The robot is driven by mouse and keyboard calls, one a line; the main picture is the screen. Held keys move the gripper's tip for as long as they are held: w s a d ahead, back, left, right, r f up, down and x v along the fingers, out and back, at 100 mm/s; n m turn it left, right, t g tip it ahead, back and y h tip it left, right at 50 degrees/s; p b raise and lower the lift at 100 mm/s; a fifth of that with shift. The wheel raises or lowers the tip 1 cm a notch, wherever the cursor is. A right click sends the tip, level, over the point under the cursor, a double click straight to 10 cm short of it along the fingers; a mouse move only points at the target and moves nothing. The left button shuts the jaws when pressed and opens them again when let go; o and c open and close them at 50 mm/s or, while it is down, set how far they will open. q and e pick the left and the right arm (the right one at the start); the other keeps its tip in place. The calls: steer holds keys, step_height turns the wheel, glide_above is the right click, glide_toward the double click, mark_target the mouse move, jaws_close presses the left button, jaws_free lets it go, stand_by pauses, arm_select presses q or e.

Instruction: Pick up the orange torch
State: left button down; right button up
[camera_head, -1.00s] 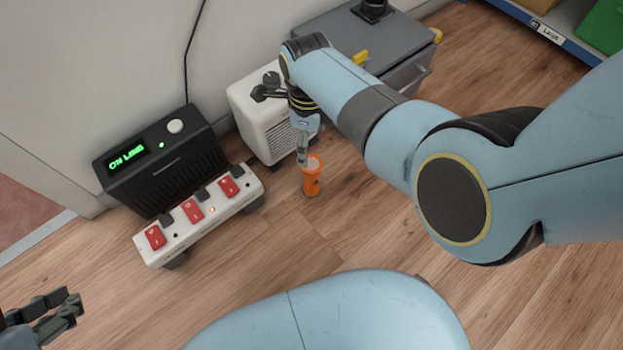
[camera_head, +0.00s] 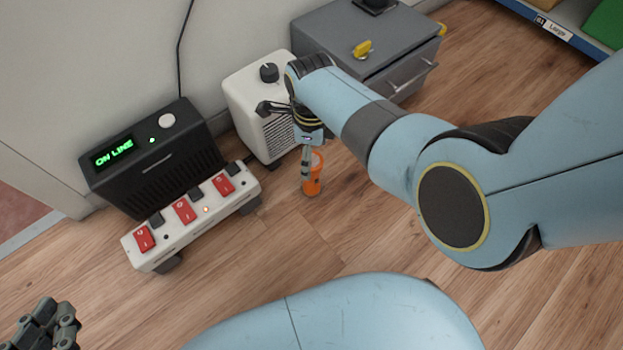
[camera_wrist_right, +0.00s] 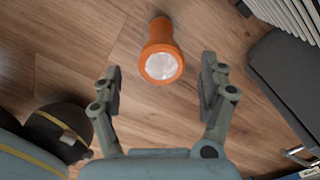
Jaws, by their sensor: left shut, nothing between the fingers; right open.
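The orange torch (camera_head: 313,176) stands upright on the wooden surface in the head view, in front of the white box heater. My right gripper (camera_head: 305,172) is right beside it, pointing down, and hides part of it. In the right wrist view the torch (camera_wrist_right: 160,57) shows its pale round lens end, a little beyond the fingertips. The right gripper (camera_wrist_right: 160,85) is open, with its two fingers spread either side of the torch's line and nothing between them. My left gripper (camera_head: 48,325) is shut and empty at the lower left of the head view, far from the torch.
A white switch strip with red rockers (camera_head: 190,214) and a black box with a green display (camera_head: 150,160) stand to the left. The white heater (camera_head: 258,105) and a grey cabinet (camera_head: 365,45) stand behind. Bare wood lies in front of the torch.

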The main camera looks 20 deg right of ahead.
mark_target(312, 176)
steer(key=shift+d+f+b, duration=0.15)
steer(key=shift+f+b, duration=0.5)
steer(key=shift+f, duration=0.2)
steer(key=shift+f+b, duration=0.65)
steer(key=shift+f, duration=0.15)
arm_select(q)
steer(key=w+d+r+t+h, duration=0.1)
steer(key=w+r+t, duration=0.3)
steer(key=r, duration=0.4)
steer(key=w+r+m+t+h, duration=0.1)
steer(key=w+r+t, duration=0.3)
steer(key=r, duration=0.5)
steer(key=shift+w+d+m, duration=0.3)
steer(key=shift+w+d, duration=0.1)
steer(key=shift+w, duration=0.75)
arm_select(e)
jaws_close()
